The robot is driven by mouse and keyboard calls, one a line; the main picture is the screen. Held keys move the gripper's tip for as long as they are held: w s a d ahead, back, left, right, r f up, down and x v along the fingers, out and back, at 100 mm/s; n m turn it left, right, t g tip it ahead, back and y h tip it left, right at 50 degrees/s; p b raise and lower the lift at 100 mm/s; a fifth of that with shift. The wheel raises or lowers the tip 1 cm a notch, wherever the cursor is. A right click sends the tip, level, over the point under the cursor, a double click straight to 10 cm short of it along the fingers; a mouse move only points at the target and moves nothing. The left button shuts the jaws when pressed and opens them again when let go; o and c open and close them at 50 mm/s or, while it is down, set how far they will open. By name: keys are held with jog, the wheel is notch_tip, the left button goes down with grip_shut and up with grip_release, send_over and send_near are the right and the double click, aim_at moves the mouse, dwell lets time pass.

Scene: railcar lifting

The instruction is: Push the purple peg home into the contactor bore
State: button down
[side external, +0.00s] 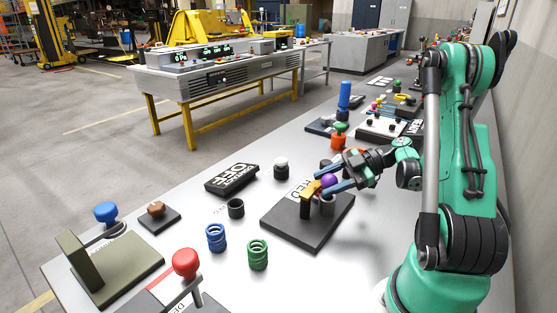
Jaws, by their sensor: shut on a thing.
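The purple peg (330,180) shows as a rounded purple top between the blue fingers of my gripper (328,182). My gripper reaches in from the right and is shut on the peg. A yellow-topped dark post (308,197) stands just left of the peg, close to the fingertips.
Red (186,263) and blue (105,212) knobs stand at the near left. More fixtures crowd the bench behind my gripper.

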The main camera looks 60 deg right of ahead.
jog(key=shift+f, duration=0.1)
jog(key=shift+c, duration=1.5)
grip_release()
notch_tip(320, 180, up, 20)
jog(key=w+a+f+m+g+h, duration=0.2)
jog(key=w+a+f+m+h, duration=0.1)
jog(key=a+f+m+h, duration=0.7)
jog(key=a+f+m, duration=0.3)
jog(key=a, duration=0.2)
jog(key=shift+w+a+f+m, duration=0.15)
jog(key=shift+f+m, duration=0.1)
jog(key=shift+m, duration=0.05)
